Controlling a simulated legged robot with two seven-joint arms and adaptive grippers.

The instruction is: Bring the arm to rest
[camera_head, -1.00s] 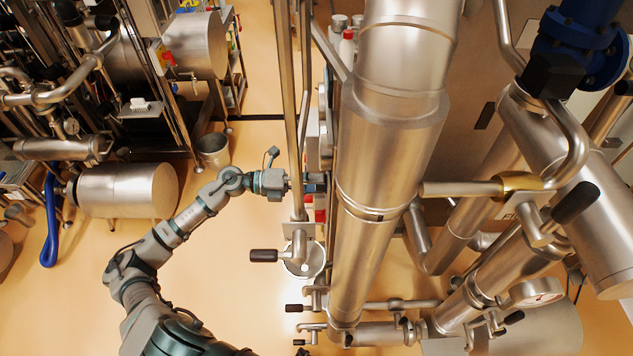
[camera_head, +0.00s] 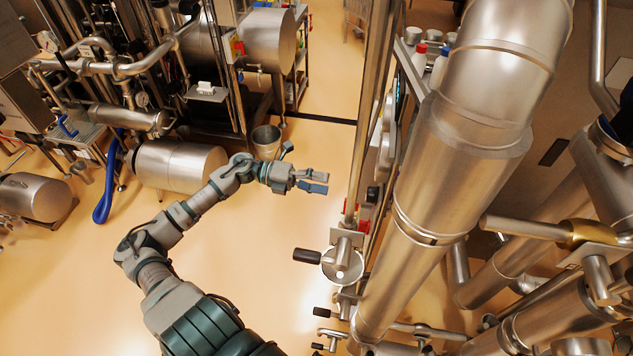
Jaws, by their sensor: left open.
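My left arm comes in from the bottom left and reaches up and to the right over the floor. My left gripper (camera_head: 312,181) is at its end, open and empty, with its fingers pointing right. It is to the left of the upright metal post (camera_head: 368,120), and a gap of floor shows between them. My right gripper is not in view.
A large steel pipe (camera_head: 440,190) runs down the right side. Dark-handled valves (camera_head: 307,256) stick out left of its lower part. Steel tanks (camera_head: 178,166) and a metal bucket (camera_head: 266,140) stand at the left.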

